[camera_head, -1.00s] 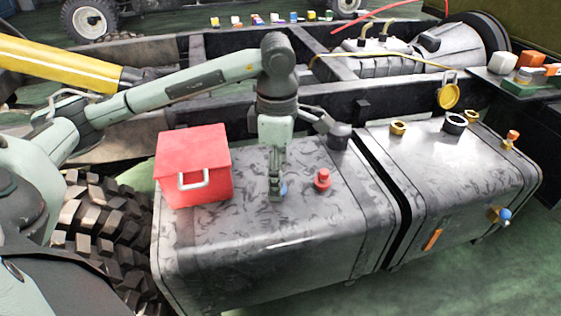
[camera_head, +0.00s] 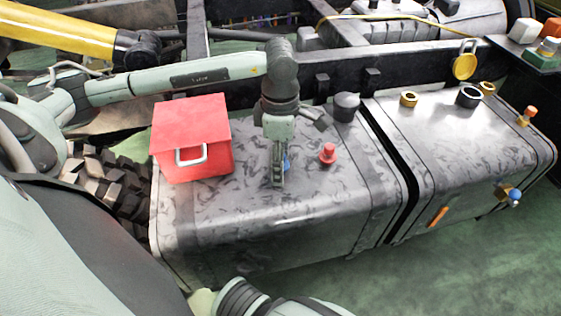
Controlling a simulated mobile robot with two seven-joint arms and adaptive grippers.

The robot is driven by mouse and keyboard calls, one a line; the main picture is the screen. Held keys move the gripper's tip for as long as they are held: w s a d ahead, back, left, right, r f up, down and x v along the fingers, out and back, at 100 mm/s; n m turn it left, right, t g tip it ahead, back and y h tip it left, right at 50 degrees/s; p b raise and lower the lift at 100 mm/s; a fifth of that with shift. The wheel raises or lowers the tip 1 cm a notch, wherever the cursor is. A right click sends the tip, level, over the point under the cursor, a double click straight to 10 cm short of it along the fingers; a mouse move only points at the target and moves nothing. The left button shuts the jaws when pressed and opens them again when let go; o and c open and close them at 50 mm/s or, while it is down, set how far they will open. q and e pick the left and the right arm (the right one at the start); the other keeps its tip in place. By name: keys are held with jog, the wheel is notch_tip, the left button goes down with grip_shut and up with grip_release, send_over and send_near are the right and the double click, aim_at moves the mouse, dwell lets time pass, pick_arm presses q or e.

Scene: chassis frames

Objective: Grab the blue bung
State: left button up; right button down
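A small blue bung (camera_head: 288,162) stands on top of the dark mottled tank (camera_head: 238,215), largely hidden by my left gripper. My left gripper (camera_head: 278,181) points straight down from the wrist, with its fingertips low by the tank top at the blue bung. The fingers are seen edge-on, so I cannot tell whether they are open, touching the bung or closed on it. My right gripper is not in view; only a part of an arm shows at the bottom edge.
A red box (camera_head: 190,138) with a white handle sits left of my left gripper. A red bung (camera_head: 328,153) stands just right of it. A dark cap (camera_head: 346,106) is behind. A second tank (camera_head: 460,150) with yellow fittings lies beyond a gap.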

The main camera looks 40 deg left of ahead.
pick_arm(q)
jog(key=shift+c, duration=0.8)
jog(key=c, duration=1)
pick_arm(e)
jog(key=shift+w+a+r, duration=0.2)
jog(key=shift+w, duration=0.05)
pick_arm(q)
jog(key=shift+r, duration=0.15)
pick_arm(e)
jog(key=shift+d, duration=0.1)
